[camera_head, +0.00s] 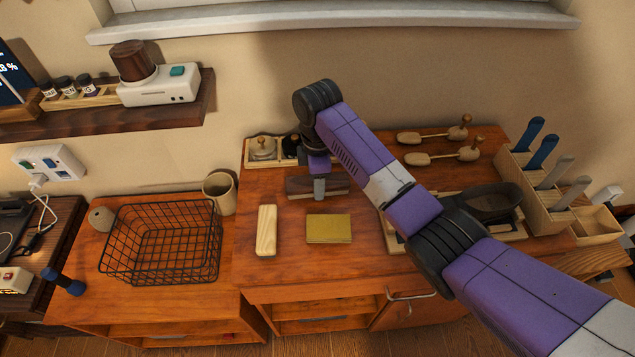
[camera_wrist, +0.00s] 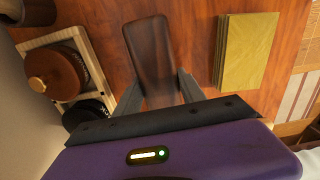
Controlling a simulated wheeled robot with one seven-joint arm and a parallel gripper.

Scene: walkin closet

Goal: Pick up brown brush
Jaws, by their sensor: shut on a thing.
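The brown brush is a dark, narrow block with rounded corners. In the head view the brush (camera_head: 299,187) is near the wall side of the orange-brown wooden desk, partly covered by my gripper (camera_head: 319,188). In the wrist view the brush (camera_wrist: 150,45) runs away from my gripper (camera_wrist: 158,88), with a finger on each long side. My gripper points down from above and is shut across the brush. I cannot tell whether the brush touches the desk. Its underside is hidden.
A yellow-green pad (camera_head: 328,229) and a pale wooden block (camera_head: 266,231) lie in front of the brush. A wooden tray with lidded pots (camera_head: 262,150) stands close behind, left. A black wire basket (camera_head: 163,241) and beige cup (camera_head: 219,192) are left; a tool holder (camera_head: 537,188) is right.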

